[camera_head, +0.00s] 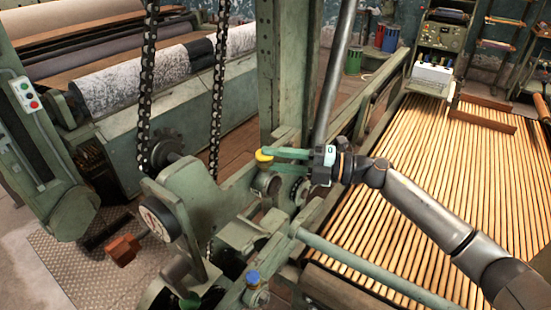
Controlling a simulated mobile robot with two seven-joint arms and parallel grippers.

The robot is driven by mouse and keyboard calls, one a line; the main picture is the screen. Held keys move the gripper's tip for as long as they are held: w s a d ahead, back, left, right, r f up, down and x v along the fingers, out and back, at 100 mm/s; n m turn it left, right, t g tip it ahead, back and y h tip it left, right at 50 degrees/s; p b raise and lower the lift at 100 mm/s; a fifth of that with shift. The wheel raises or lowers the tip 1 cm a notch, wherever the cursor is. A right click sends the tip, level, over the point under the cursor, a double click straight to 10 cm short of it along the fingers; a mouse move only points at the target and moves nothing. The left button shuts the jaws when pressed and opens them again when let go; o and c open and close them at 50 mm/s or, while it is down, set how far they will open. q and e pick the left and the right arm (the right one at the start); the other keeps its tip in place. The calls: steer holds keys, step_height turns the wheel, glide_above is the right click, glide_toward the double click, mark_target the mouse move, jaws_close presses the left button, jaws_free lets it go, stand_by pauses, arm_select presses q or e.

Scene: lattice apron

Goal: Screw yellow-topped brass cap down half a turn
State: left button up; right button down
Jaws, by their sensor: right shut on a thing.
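The yellow-topped brass cap (264,156) sits on a fitting of the green machine in the middle of the camera_head view. My right gripper (273,159) reaches in from the right with its green fingers level, and it is shut on the cap. The yellow top shows at the left ends of the fingers. The brass part below is small and partly hidden by the fingers. My left gripper is not in the view.
A blue-topped cap (252,278) sits lower on the machine. A green upright post (283,80) stands just behind the yellow cap. A slatted wooden bed (440,150) spreads on the right.

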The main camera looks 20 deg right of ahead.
steer(key=m+t+h+p, duration=0.1)
steer(key=t, duration=0.1)
steer(key=m+t+h+p, duration=0.1)
steer(key=m+p, duration=0.1)
steer(key=shift+s+a+t+h, duration=0.2)
steer(key=shift+s+t+h, duration=0.15)
steer(key=shift+t+h, duration=0.05)
steer(key=m+t+h, duration=0.2)
steer(key=h, duration=0.1)
steer(key=m+t+h, duration=0.1)
steer(key=m+h, duration=0.1)
steer(key=shift+s+a, duration=0.25)
steer(key=shift+a, duration=0.15)
steer(key=shift+a+m+t+h, duration=0.2)
steer(key=shift+m+t+h, duration=0.75)
steer(key=shift+h, duration=0.65)
steer(key=shift+m+h, duration=0.35)
steer(key=shift+h, duration=0.05)
steer(key=c, duration=0.8)
jaws_free()
steer(key=shift+c, duration=0.2)
